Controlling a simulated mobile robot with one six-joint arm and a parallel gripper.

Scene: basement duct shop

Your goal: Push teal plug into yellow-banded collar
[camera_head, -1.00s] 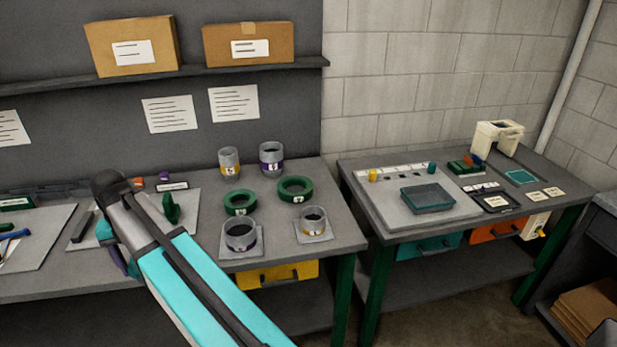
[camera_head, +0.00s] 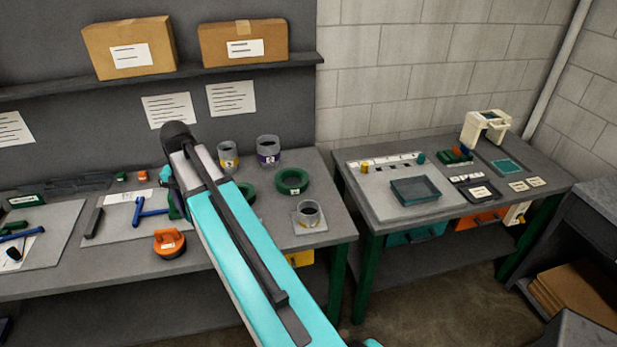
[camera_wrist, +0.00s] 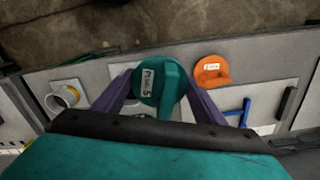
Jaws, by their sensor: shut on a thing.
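The teal plug (camera_wrist: 172,85), a round disc with a grip bar and a white label, is between the purple fingers of my gripper (camera_wrist: 158,92) in the wrist view. The gripper is shut on it, above the bench. A grey collar with a yellow band (camera_head: 308,215) stands on a square plate at the bench's front right. A collar on a plate also shows left of the plug in the wrist view (camera_wrist: 64,98), apart from it. Another yellow-banded collar (camera_head: 228,157) stands at the back.
A purple-banded collar (camera_head: 268,151) stands at the back and a green ring (camera_head: 291,182) lies before it. An orange plug (camera_head: 169,243) and a blue T-shaped tool (camera_head: 150,210) lie to the left. A second table (camera_head: 370,215) stands right, across a gap.

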